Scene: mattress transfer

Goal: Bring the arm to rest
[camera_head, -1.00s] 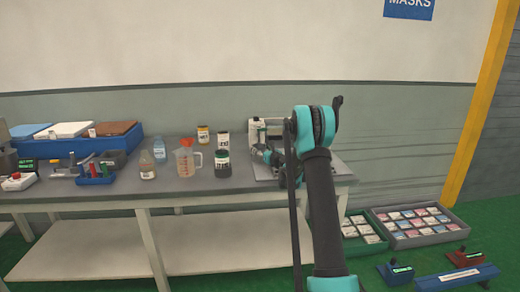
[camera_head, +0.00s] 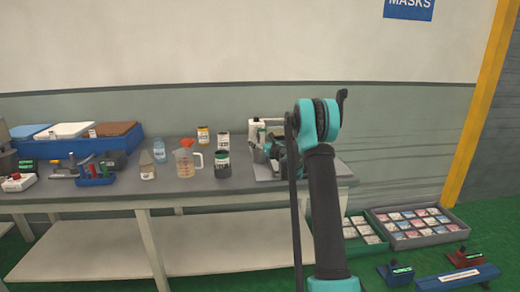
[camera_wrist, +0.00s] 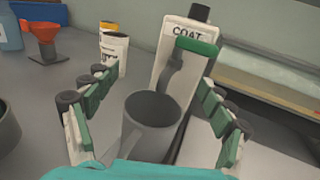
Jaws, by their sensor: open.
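My gripper (camera_wrist: 158,78) is open in the wrist view, its two green-padded fingers spread wide to left and right. A grey cup with a dark inside (camera_wrist: 150,125) stands between and below the fingers, with gaps on both sides. A white bottle marked COAT (camera_wrist: 172,62) stands behind the cup, with a green-topped grey handle in front of it. In the head view my arm (camera_head: 322,190) rises in front and bends over at a teal joint. My gripper is mostly hidden behind it, near the right end of the grey table (camera_head: 110,200).
Left of my gripper on the table stand a black jar (camera_head: 222,165), a measuring jug with an orange funnel (camera_head: 187,162) and several bottles. A blue tray (camera_head: 65,148) sits farther left. Crates of small packs (camera_head: 410,240) lie on the floor at the right.

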